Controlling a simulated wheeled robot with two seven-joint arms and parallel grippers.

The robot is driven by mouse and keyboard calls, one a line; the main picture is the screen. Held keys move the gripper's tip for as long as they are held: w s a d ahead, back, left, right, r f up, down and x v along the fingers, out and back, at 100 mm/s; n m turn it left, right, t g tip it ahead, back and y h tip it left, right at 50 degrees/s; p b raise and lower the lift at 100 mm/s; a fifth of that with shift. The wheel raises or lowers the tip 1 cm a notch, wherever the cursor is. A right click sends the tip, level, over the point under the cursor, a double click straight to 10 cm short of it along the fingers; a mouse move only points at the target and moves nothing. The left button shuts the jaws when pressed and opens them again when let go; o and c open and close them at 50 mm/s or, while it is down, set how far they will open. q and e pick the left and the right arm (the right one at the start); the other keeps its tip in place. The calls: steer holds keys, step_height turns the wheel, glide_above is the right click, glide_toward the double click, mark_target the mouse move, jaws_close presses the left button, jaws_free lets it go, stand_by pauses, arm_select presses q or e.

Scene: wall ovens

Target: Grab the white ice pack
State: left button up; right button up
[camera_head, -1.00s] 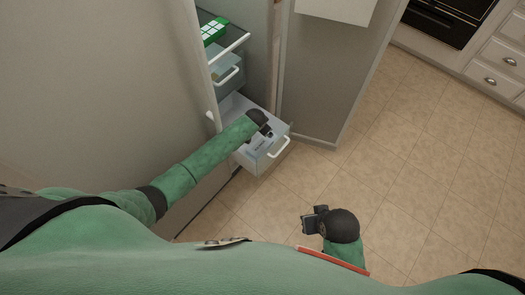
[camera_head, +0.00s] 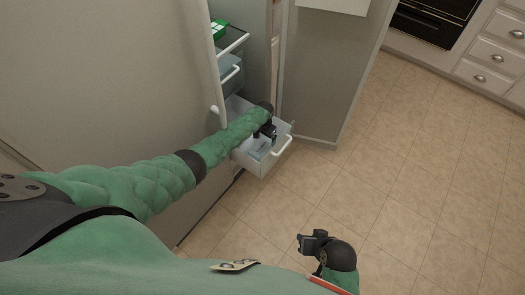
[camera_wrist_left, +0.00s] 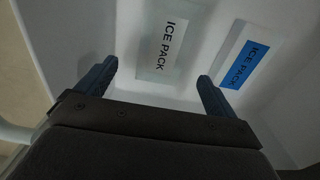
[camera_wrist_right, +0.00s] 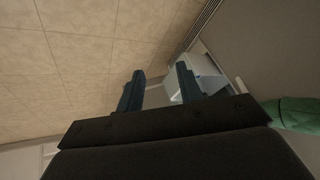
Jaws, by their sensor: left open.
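The white ice pack (camera_wrist_left: 150,62) lies in the open drawer (camera_head: 256,168) and shows in the left wrist view with dark "ICE PACK" lettering. A blue-labelled ice pack (camera_wrist_left: 243,64) lies to its right. My left gripper (camera_wrist_left: 157,74) is open and empty above the drawer floor. The white pack is ahead of and between its fingers, apart from them. My left gripper also shows in the head view (camera_head: 268,133), inside the drawer. My right gripper (camera_head: 304,243) is away from the drawer, above the floor. Its fingers stand apart with nothing between them.
The drawer is the low one of an open fridge, below another drawer (camera_head: 229,73) and a shelf with a green box (camera_head: 219,29). The drawer walls are close around my left gripper. A tiled floor (camera_head: 400,170) lies clear at the right.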

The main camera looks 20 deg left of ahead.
mark_target(263, 146)
arm_select(q)
step_height(263, 146, down, 2)
steer(key=shift+a+b, duration=0.1)
steer(key=shift+b, duration=0.7)
steer(key=f+b, duration=0.4)
steer(key=shift+s+a+f, duration=0.2)
steer(key=shift+f, duration=0.2)
arm_select(e)
step_height(263, 146, down, 24)
steer(key=t, duration=0.2)
steer(key=shift+s+a+m+t, duration=0.25)
steer(key=shift+s+m+t, duration=0.05)
steer(key=shift+s, duration=0.05)
arm_select(q)
steer(key=shift+c, duration=0.4)
steer(key=c, duration=1.1)
steer(key=shift+c, duration=0.4)
steer(key=shift+r, duration=0.1)
arm_select(e)
steer(key=shift+r, duration=0.1)
